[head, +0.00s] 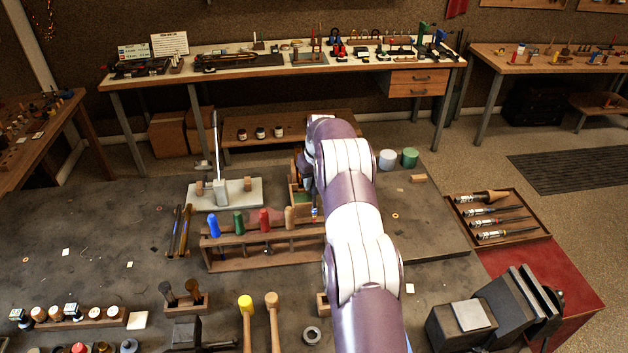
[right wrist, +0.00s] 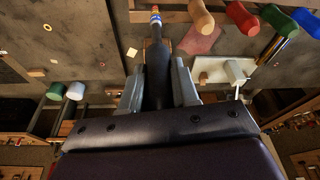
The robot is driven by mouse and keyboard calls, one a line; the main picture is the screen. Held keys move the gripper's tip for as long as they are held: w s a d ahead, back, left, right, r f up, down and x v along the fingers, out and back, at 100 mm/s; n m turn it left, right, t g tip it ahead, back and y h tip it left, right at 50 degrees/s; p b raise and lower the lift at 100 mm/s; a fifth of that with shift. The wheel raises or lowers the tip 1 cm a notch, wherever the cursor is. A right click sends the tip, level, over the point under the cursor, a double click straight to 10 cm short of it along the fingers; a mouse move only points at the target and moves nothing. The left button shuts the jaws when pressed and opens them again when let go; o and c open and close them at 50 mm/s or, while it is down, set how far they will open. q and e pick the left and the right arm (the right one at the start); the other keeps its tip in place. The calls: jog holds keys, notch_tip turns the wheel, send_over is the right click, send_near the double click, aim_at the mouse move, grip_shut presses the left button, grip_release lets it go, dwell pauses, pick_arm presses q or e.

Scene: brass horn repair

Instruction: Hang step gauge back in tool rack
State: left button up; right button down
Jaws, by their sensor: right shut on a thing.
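The wooden tool rack (head: 262,262) stands on the grey bench, with blue, green, red and tan handles in a row. My right gripper (right wrist: 157,76) is shut on the step gauge (right wrist: 158,55), a dark shaft with a red, yellow and blue banded end. In the right wrist view that end reaches the rack's edge (right wrist: 176,17), beside the tan handle (right wrist: 201,19). I cannot tell whether it touches the rack. In the head view my right arm hides most of the gripper and the rack's right end; only the gauge's coloured end (head: 314,213) shows. My left gripper is out of view.
A pale block with an upright rod (head: 226,194) stands behind the rack. White (head: 387,159) and green (head: 409,158) jars are at the back right.

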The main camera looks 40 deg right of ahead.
aim_at(314, 213)
jog(key=shift+f+b, duration=1.2)
jog(key=shift+f, duration=0.75)
jog(key=shift+f+b, duration=0.1)
jog(key=shift+b, duration=0.2)
jog(key=shift+f+b, duration=3.25)
jog(key=shift+f, duration=1.4)
jog(key=c, duration=0.8)
grip_release()
jog(key=b+v, duration=0.3)
jog(key=v, duration=0.4)
jog(key=shift+s, duration=0.1)
jog(key=p+v, duration=0.1)
jog(key=v, duration=0.4)
jog(key=shift+a+r+p, duration=0.1)
jog(key=shift+r+p, duration=0.25)
